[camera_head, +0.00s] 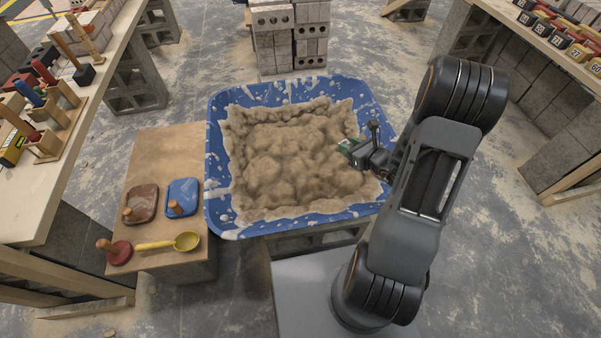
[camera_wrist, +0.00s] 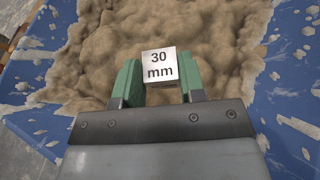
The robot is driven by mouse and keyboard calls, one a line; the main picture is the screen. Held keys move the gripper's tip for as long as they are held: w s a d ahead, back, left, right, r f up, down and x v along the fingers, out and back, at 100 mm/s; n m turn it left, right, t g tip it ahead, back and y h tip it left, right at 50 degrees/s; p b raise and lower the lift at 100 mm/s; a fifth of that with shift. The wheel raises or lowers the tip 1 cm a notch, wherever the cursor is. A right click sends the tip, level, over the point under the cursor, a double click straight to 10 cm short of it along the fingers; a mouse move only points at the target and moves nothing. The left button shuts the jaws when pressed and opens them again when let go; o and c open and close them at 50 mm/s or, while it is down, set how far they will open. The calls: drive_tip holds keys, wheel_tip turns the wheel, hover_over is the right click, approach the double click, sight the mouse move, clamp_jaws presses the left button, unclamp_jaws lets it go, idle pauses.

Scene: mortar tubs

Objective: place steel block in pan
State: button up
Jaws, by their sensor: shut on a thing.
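The steel block (camera_wrist: 160,66) is a small silvery cube marked "30 mm". In the wrist view it sits between the two green fingers of my gripper (camera_wrist: 160,82), which is shut on it. In the head view my gripper (camera_head: 347,147) is over the right part of the large blue tub (camera_head: 222,224), and the block cannot be made out there. The tub is full of lumpy brown mortar (camera_head: 285,150).
A low wooden stand (camera_head: 160,150) left of the tub holds a brown piece (camera_head: 141,201) and a blue piece (camera_head: 183,197), both with wooden knobs, a red-based knob tool (camera_head: 116,252) and a yellow scoop (camera_head: 170,243). Tool-covered benches flank both sides. Blocks (camera_head: 290,35) are stacked behind the tub.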

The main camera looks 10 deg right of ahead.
drive_tip(key=d+f+b, duration=0.4)
drive_tip(key=f+b, duration=0.4)
drive_tip(key=b, duration=0.6)
hover_over(341, 161)
drive_tip(key=shift+h, duration=0.4)
drive_tip(key=f, duration=0.9)
drive_tip(key=shift+s+d+f, duration=0.15)
drive_tip(key=shift+s+f, duration=0.05)
drive_tip(key=shift+f, duration=0.05)
drive_tip(key=shift+w+f, duration=0.15)
drive_tip(key=shift+f, duration=0.15)
drive_tip(key=shift+w+f+b, duration=0.2)
drive_tip(key=shift+f+b, duration=1)
drive_tip(key=shift+f, duration=0.4)
drive_tip(key=shift+f, duration=0.2)
drive_tip(key=o, duration=1.1)
